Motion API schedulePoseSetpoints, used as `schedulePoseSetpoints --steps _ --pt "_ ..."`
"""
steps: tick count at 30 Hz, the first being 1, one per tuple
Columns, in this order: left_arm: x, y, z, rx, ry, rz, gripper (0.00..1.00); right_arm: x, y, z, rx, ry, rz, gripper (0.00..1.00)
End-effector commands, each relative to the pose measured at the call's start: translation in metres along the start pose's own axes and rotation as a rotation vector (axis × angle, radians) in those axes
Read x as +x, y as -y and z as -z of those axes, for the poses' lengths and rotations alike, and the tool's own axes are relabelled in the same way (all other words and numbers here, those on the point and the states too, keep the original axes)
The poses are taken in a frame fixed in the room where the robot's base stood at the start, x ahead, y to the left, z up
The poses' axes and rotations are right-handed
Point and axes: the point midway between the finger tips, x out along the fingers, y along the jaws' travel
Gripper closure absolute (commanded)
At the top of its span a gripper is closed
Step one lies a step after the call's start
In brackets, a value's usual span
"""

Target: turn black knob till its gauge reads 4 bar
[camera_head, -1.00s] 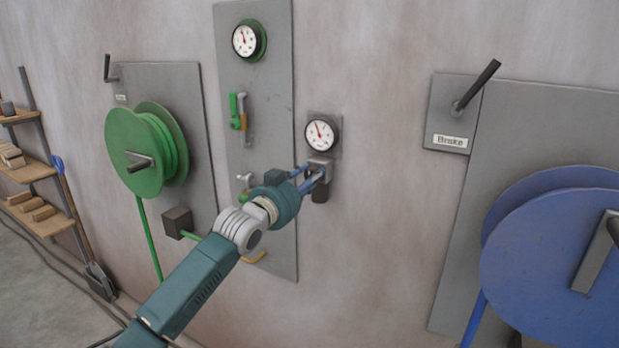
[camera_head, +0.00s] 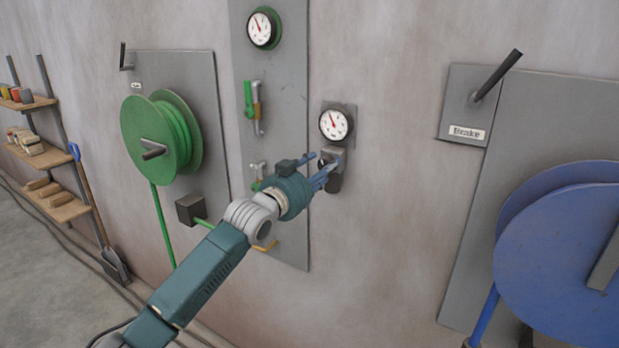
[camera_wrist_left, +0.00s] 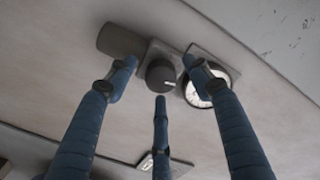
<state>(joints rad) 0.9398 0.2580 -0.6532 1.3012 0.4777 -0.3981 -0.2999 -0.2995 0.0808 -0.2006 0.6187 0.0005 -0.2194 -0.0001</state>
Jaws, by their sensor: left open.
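The black knob (camera_wrist_left: 160,76) with a white pointer mark shows in the left wrist view, on a grey block between my open fingers. My left gripper (camera_head: 322,170) is open in front of it; the left wrist view shows the fingers (camera_wrist_left: 158,85) spread around the knob, and I cannot tell whether any touches it. In the head view the fingers hide most of the knob. Its gauge (camera_head: 335,124) is a round white dial just above, with a red needle pointing up and to the left; the numbers are too small to read. In the left wrist view a finger partly covers the gauge (camera_wrist_left: 203,92).
A second gauge (camera_head: 264,28) and a green-handled valve (camera_head: 249,98) sit on the grey panel to the left. A green reel (camera_head: 162,138) is further left. A blue reel (camera_head: 560,255) and a brake lever (camera_head: 497,76) are at the right. Bare wall lies between.

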Motion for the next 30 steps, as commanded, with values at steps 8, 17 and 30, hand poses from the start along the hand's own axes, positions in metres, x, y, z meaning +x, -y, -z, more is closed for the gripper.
schedulePoseSetpoints --steps 8,17,30 --pt "-0.05 0.0 -0.003 0.001 0.002 0.0 0.49 0.0 0.0 0.0 0.0 0.0 0.0 1.0" --pt "-0.101 0.0 -0.003 0.0 0.005 0.0 0.49 0.0 0.001 0.0 0.001 0.0 0.001 1.0" --pt "-0.112 0.0 -0.002 -0.001 0.004 0.0 0.49 0.0 0.001 0.0 0.0 0.0 0.001 1.0"
